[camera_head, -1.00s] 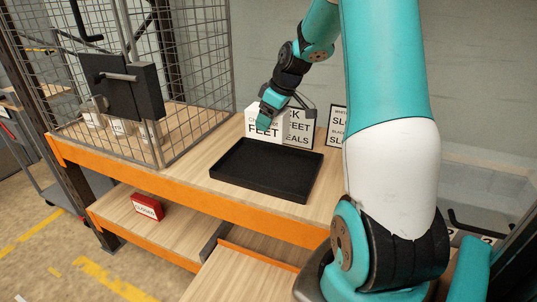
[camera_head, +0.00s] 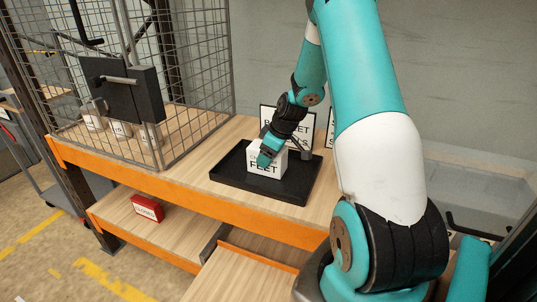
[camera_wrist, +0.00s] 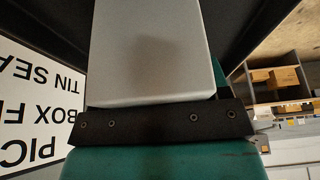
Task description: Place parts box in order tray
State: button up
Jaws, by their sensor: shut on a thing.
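The parts box is a white box (camera_head: 265,170) with black lettering that includes "FEET". My gripper (camera_head: 272,152) is shut on it from above. The box is at the order tray, a black shallow tray (camera_head: 228,180) on the wooden bench, and shows within the tray's outline, over its middle. I cannot tell whether its underside touches the tray floor. In the wrist view the box (camera_wrist: 150,50) shows as a pale grey face against my gripper (camera_wrist: 155,125), with dark tray surface around it.
A white sign (camera_head: 287,122) stands behind the tray, and another sign (camera_head: 331,130) is partly hidden by my arm. A wire cage (camera_head: 190,60) with a black lock box (camera_head: 122,88) and several white containers is at left. A red box (camera_head: 147,207) sits on the lower shelf.

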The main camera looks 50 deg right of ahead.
jog(key=shift+f, duration=0.2)
jog(key=o, duration=1.1)
jog(key=v, duration=1.2)
jog(key=shift+r+b, duration=0.2)
jog(key=shift+b, duration=0.15)
jog(key=s+a+r+n+g+y, duration=0.1)
jog(key=a+r, duration=0.2)
jog(key=a, duration=1)
jog(key=s+a+r+n+g+y, duration=0.1)
jog(key=a+r, duration=0.2)
jog(key=a, duration=0.9)
jog(key=s+a+n+g, duration=0.1)
jog(key=s+a+g, duration=0.1)
jog(key=s+a, duration=1.2)
jog(key=shift+s+r+y, duration=0.4)
jog(key=shift+s+r, duration=0.1)
jog(key=shift+s, duration=0.7)
